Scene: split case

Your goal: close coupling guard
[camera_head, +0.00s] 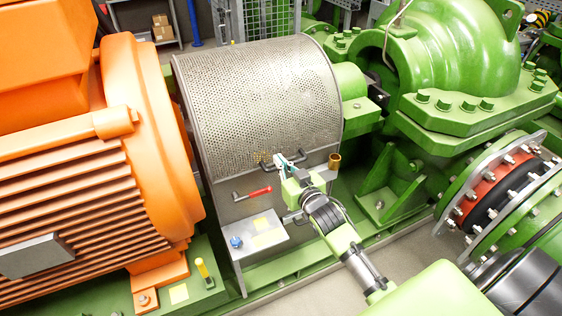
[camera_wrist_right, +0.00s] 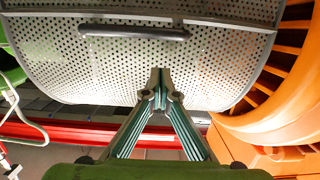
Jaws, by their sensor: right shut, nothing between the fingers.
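The coupling guard (camera_head: 265,90) is a curved, perforated grey metal cover between the orange motor and the green pump. Its front edge lies at the grey lower panel (camera_head: 238,205); I cannot tell whether a small gap is left there. A dark bar handle (camera_head: 262,160) sits near that edge, partly hidden by my right gripper. My right gripper (camera_head: 287,162) is shut and empty in front of the handle. In the right wrist view, the shut fingertips (camera_wrist_right: 160,75) show against the perforated guard (camera_wrist_right: 75,65), apart from the dark handle (camera_wrist_right: 133,32). My left gripper is out of view.
A red-handled lever (camera_head: 254,193) and a brass-coloured cylinder (camera_head: 334,161) are on the front panel. The orange motor (camera_head: 150,140) stands at left, the green pump (camera_head: 450,60) at right. A flanged pipe (camera_head: 500,185) is right of my right arm.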

